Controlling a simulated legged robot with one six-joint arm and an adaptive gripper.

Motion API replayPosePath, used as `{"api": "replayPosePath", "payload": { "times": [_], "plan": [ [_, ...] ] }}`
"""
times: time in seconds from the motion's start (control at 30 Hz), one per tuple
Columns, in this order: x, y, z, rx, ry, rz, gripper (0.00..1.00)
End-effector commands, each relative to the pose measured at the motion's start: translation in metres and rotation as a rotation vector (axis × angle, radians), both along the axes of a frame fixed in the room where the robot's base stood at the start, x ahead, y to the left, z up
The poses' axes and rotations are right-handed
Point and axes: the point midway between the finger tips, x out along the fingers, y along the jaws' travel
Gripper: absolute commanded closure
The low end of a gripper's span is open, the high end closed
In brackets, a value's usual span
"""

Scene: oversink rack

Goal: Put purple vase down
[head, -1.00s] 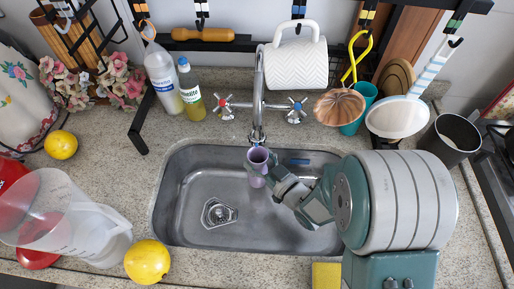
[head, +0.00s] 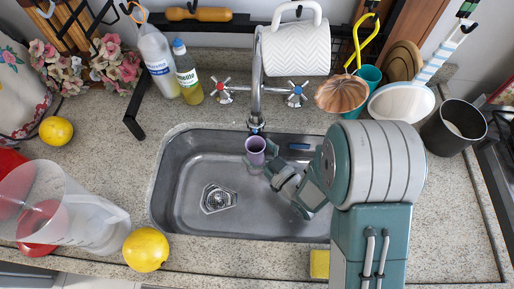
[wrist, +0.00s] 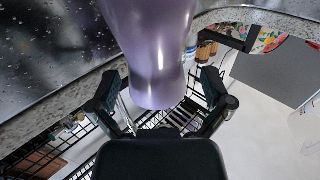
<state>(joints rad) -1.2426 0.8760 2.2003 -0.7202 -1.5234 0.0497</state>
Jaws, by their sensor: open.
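The purple vase (head: 255,147) is in the sink basin (head: 182,180), near its back wall and below the tap. It looks roughly upright, with its open mouth facing up. My gripper (head: 262,161) reaches in from the right, at the vase's lower right side. In the wrist view the vase (wrist: 156,45) fills the top middle, and the fingers of my gripper (wrist: 161,88) are spread on either side of it with gaps. Whether the vase's base rests on the basin floor is hard to tell.
The tap (head: 256,90) rises behind the vase. A clear jug (head: 75,215) and a lemon (head: 146,249) are at the left. The basin's left half is free.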

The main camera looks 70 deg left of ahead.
Motion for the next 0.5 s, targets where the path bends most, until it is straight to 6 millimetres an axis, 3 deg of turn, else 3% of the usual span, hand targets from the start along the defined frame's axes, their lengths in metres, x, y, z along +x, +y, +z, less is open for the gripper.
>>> {"api": "replayPosePath", "payload": {
  "times": [0.17,0.5],
  "plan": [
    [0.002,-0.003,0.000,-0.001,0.001,-0.001,0.00],
    [0.023,-0.056,0.002,0.002,0.002,-0.005,0.00]
  ]
}}
